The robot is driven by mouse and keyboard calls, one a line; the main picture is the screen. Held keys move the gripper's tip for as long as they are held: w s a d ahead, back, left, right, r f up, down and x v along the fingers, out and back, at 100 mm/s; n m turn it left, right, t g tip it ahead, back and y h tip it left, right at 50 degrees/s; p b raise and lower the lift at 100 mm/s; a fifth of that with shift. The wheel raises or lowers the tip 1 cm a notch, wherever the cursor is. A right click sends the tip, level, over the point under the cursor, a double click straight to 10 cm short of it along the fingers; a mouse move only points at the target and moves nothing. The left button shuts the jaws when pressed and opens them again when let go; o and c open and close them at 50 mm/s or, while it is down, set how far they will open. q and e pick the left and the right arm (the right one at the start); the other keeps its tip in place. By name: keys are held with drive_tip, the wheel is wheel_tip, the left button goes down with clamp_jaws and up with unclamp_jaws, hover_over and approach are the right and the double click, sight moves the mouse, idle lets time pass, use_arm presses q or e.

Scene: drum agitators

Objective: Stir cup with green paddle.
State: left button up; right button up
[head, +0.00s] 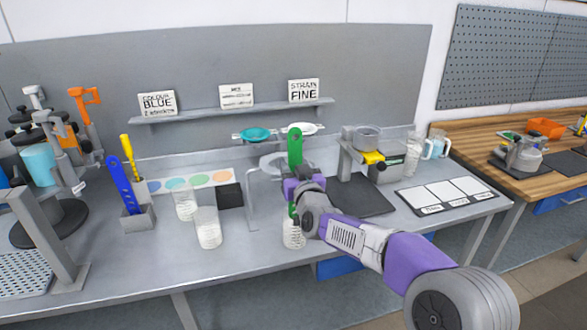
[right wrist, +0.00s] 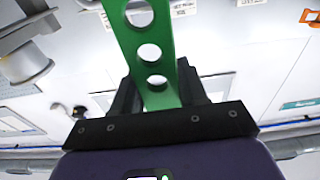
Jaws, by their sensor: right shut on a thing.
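The green paddle (head: 295,147) stands upright in my right gripper (head: 293,188). The gripper is shut on it, with the holed part also showing between the fingers in the right wrist view (right wrist: 150,33). A short green piece of the paddle shows below the gripper, just above a clear cup (head: 293,236) with whitish contents near the table's front edge. The paddle's lower end seems to reach into the cup, but how deep I cannot tell. My left gripper is not in view.
Two clear cups (head: 208,230) (head: 185,203) stand to the left. A holder (head: 138,217) carries a blue paddle (head: 119,183) and a yellow paddle (head: 128,157). A metal stand (head: 252,200) is close behind the gripper. A dark mat (head: 362,197) lies to the right.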

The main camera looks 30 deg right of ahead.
sight(295, 146)
drive_tip(key=shift+r+p, duration=2.2)
drive_tip(key=shift+r, duration=1.05)
